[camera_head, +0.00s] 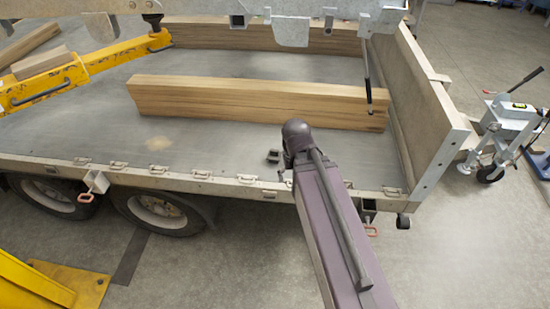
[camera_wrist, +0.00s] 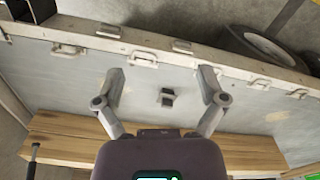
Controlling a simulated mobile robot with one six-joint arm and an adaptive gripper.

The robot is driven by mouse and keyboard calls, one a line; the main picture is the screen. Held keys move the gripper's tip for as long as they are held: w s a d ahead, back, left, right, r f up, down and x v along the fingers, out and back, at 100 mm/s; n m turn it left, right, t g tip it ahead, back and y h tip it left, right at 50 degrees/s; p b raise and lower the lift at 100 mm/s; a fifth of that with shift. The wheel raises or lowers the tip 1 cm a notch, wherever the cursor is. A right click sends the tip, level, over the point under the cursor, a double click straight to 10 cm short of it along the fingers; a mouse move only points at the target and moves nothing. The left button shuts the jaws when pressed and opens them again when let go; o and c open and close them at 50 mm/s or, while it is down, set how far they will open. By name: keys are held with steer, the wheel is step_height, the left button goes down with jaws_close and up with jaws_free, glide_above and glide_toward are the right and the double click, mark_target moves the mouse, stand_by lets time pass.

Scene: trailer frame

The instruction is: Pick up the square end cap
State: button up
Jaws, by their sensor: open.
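The square end cap (camera_head: 273,156) is a small dark piece on the grey trailer bed, near its front edge. In the wrist view the end cap (camera_wrist: 167,97) shows between my two fingers, apart from both. My gripper (camera_wrist: 161,82) is open and empty, with one finger on each side of the end cap. How high it is above the bed I cannot tell. In the head view my arm reaches in from the lower right and its end is just right of the end cap; the fingers are not clear there.
A long stack of wooden beams (camera_head: 250,103) lies behind the end cap. The trailer's edge rail (camera_head: 215,184) with latches runs in front, and an end board (camera_head: 420,95) stands at the right. A yellow arm-like frame (camera_head: 90,68) is at the left. The bed around the cap is clear.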

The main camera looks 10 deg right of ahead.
mark_target(275, 150)
steer(key=w+f+m+b, duration=0.2)
steer(key=w, duration=1.2)
steer(key=w+a+f+m+b, duration=0.1)
steer(key=w+m, duration=0.1)
steer(key=w, duration=1.2)
steer(key=shift+w+f+b, duration=0.15)
steer(key=shift+f+b, duration=0.2)
steer(key=shift+f, duration=0.05)
steer(key=shift+f, duration=0.15)
step_height(275, 150, down, 8)
steer(key=b, duration=0.8)
steer(key=shift+f+b, duration=0.2)
steer(key=shift+b, duration=0.1)
steer(key=f+b, duration=0.3)
steer(key=shift+d+f, duration=0.2)
steer(key=shift+d, duration=0.1)
steer(key=shift+f+b, duration=0.9)
steer(key=shift+b, duration=0.2)
steer(key=shift+c, duration=0.2)
